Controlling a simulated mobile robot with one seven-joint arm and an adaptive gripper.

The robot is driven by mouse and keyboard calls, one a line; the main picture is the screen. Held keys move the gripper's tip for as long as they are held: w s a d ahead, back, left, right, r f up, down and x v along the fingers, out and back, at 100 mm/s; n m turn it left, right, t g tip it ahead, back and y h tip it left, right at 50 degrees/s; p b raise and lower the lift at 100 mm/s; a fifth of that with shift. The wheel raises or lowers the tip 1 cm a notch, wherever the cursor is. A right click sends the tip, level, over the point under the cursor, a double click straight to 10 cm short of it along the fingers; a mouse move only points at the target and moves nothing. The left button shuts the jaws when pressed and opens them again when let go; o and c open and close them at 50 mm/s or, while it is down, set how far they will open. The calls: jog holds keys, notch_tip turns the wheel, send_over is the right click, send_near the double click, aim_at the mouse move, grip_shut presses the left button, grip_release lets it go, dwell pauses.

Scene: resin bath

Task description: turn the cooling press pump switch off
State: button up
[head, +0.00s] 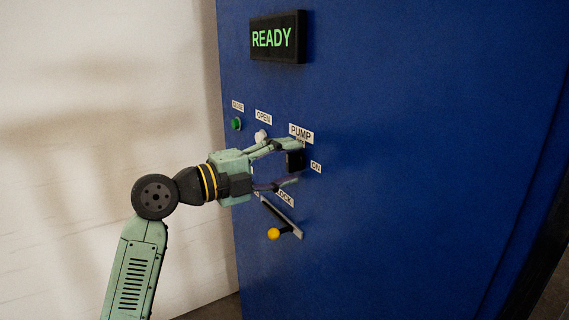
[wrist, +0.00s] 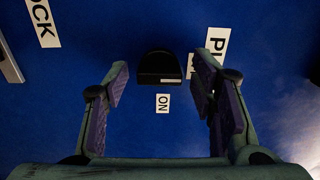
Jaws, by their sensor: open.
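The pump switch is a black knob (head: 295,160) on the blue panel, below the PUMP label (head: 301,133) and left of the ON label (head: 316,167). In the wrist view the black knob (wrist: 160,65) has a small pale mark on its edge nearest the ON label (wrist: 163,104). My gripper (head: 287,165) is open at the panel, one finger above the knob and one below. In the wrist view its fingertips (wrist: 163,80) stand left and right of the knob with gaps on both sides. Another small label beside the right finger is partly hidden.
A lock lever with a yellow ball end (head: 274,234) sits just below my gripper. A white button (head: 261,136) and a green button (head: 236,124) are to the upper left. A READY display (head: 278,37) is above. The panel to the right is bare.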

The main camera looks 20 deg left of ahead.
jog(key=v, duration=1.2)
jog(key=shift+r, duration=0.1)
dwell(0.4)
